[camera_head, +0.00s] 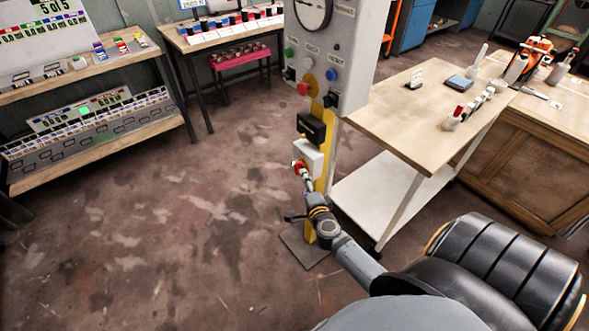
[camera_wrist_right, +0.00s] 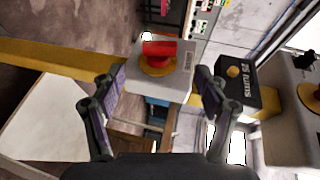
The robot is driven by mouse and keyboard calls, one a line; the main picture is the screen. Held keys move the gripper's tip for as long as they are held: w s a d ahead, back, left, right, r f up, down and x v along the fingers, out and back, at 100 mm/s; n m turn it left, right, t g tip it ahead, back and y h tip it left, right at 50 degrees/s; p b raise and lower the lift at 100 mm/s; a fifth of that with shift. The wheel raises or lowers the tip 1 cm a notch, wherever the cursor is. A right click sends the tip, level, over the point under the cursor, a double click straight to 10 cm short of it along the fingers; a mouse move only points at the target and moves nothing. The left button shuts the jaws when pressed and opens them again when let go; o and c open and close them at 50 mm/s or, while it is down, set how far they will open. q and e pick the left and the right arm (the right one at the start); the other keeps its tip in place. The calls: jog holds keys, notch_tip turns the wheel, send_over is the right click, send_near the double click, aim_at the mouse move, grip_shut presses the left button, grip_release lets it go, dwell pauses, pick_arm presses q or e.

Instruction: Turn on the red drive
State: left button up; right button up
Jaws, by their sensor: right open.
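A red rotary switch (camera_wrist_right: 158,50) sits on a yellow base on a white box (camera_wrist_right: 165,82). In the head view the red switch (camera_head: 298,165) is on the white box (camera_head: 313,158) low on the yellow post. My right gripper (camera_head: 306,186) reaches up to it from below. In the wrist view the right gripper (camera_wrist_right: 159,78) is open, one finger on each side of the white box's picture, with nothing held between them. The red knob shows beyond the fingertips. I cannot tell whether they touch the box. My left gripper is not in view.
A black box (camera_head: 311,128) with a yellow button (camera_wrist_right: 233,72) is beside the white box on the post. A grey panel (camera_head: 345,60) with a gauge and buttons stands above. A wooden-topped table (camera_head: 395,115) stands right of the post. The floor to the left is clear.

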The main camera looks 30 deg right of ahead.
aim_at(298, 169)
jog(key=b+x, duration=0.1)
jog(key=x, duration=0.7)
jog(key=shift+w+f+b, duration=0.2)
jog(key=shift+b, duration=0.2)
jog(key=shift+w+d, duration=0.15)
jog(key=shift+w, duration=0.35)
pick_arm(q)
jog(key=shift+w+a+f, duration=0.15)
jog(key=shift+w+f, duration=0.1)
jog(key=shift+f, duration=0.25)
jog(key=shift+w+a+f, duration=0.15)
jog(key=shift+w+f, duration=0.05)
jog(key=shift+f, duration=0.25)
pick_arm(e)
jog(key=shift+c, duration=0.3)
